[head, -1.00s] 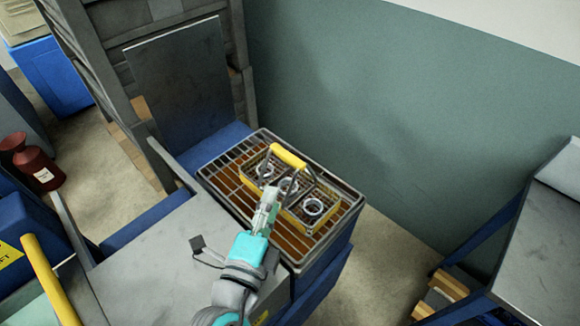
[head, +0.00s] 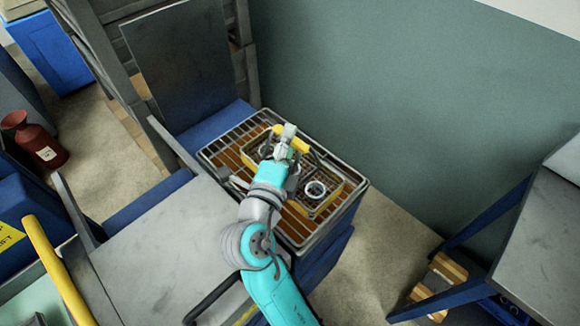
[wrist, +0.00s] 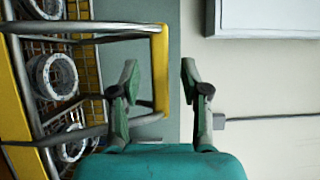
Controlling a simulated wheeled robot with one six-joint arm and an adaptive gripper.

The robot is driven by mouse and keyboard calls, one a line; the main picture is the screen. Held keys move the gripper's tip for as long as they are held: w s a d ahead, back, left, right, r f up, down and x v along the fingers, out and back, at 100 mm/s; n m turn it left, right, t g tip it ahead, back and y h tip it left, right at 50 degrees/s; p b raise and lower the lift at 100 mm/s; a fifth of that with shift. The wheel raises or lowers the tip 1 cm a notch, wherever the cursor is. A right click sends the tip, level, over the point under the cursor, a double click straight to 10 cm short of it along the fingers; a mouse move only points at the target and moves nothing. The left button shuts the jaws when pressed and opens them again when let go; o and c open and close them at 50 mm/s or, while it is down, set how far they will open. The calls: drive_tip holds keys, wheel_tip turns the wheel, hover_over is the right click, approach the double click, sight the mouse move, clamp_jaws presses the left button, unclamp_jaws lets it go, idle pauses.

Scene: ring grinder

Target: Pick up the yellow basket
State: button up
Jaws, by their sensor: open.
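Metal rings (head: 315,190) stand in the basket. In the wrist view the basket (wrist: 14,100) is at the left, and its yellow grip (wrist: 160,50) lies between the two spread fingers of my gripper (wrist: 160,78). The gripper is open. I cannot tell how deep the grip sits between the fingers.
The rack (head: 237,134) tops a blue stand against the green wall (head: 400,90). A grey metal table (head: 160,240) is at its left, and another grey table (head: 545,240) is at the right. A red bottle (head: 35,140) stands far left.

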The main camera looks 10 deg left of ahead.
drive_tip(key=shift+w+d, duration=0.15)
drive_tip(key=shift+w, duration=0.65)
drive_tip(key=shift+c, duration=0.3)
clamp_jaws()
drive_tip(key=shift+r, duration=0.1)
